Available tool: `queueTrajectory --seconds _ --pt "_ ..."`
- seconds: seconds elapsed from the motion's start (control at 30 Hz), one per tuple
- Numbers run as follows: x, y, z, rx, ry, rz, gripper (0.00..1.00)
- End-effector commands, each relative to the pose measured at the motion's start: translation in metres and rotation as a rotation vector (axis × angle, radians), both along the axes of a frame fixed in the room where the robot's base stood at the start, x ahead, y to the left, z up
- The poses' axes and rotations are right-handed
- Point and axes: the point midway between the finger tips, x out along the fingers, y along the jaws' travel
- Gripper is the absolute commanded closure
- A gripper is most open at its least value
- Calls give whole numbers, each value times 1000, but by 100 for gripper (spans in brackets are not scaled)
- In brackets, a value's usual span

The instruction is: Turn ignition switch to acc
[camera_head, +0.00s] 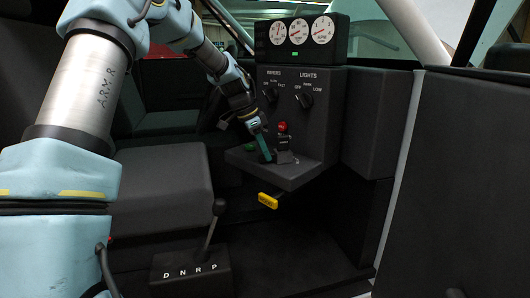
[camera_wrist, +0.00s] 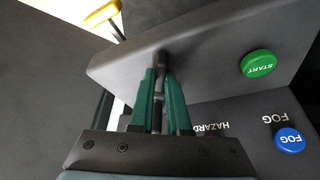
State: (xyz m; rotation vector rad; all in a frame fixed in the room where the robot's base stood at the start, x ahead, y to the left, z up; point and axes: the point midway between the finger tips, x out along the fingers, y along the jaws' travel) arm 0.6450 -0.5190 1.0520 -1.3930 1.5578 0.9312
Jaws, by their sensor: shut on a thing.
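My gripper (camera_head: 263,151) reaches down to the small dark shelf (camera_head: 289,178) under the dashboard panel. In the wrist view its two teal fingers (camera_wrist: 160,82) are shut on a slim dark part, apparently the ignition switch (camera_wrist: 159,60), which stands up from the panel face. The fingers hide most of it, and no position labels for it are readable, so its turn angle cannot be told. The green START button (camera_wrist: 258,63) is to the right of the fingers in the wrist view, clear of them.
A red-topped control (camera_head: 282,127) stands close to the right of my gripper. WIPERS (camera_head: 271,94) and LIGHTS (camera_head: 305,97) knobs are above. A yellow handle (camera_head: 268,200) hangs below the shelf. A blue FOG button (camera_wrist: 289,139) is nearby. The gear lever (camera_head: 215,215) stands in front.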

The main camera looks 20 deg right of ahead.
Motion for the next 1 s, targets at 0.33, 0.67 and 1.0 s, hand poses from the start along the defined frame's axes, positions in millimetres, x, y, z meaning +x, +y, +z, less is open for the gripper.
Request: queueTrajectory --seconds 0.33,0.67,1.0 --pt "1 0 1 0 -2 1 73" --pt "0 0 0 0 -1 0 55" --pt "2 12 28 -3 -5 2 55"
